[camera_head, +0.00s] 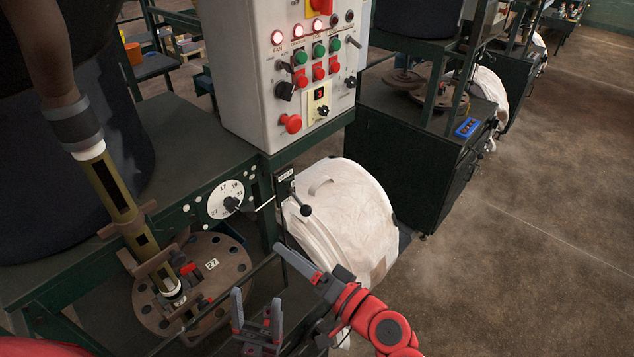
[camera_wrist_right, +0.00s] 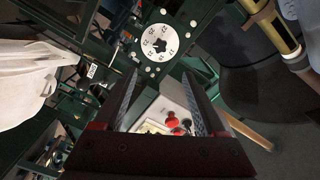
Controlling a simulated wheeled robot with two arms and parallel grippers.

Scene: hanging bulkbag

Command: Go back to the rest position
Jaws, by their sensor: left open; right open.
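My right gripper (camera_head: 312,262) is open and empty in the head view, at the end of the red arm, just below and in front of the white bulk bag (camera_head: 350,215). Its two fingers stand apart in the right wrist view (camera_wrist_right: 158,85), with nothing between them. My left gripper (camera_head: 257,305) is open and empty, lower in the head view, with its fingers pointing up. It is to the right of the brown round plate (camera_head: 232,262). The white bag hangs beside the green frame and also shows at the left of the right wrist view (camera_wrist_right: 32,85).
A white control box (camera_head: 255,75) with lit red lamps and buttons stands on the green bench. A numbered dial (camera_head: 226,199) and a black-knobbed lever (camera_head: 306,210) are on the bench front. A thick pipe (camera_head: 115,190) is at left. The floor (camera_head: 530,240) at right is clear.

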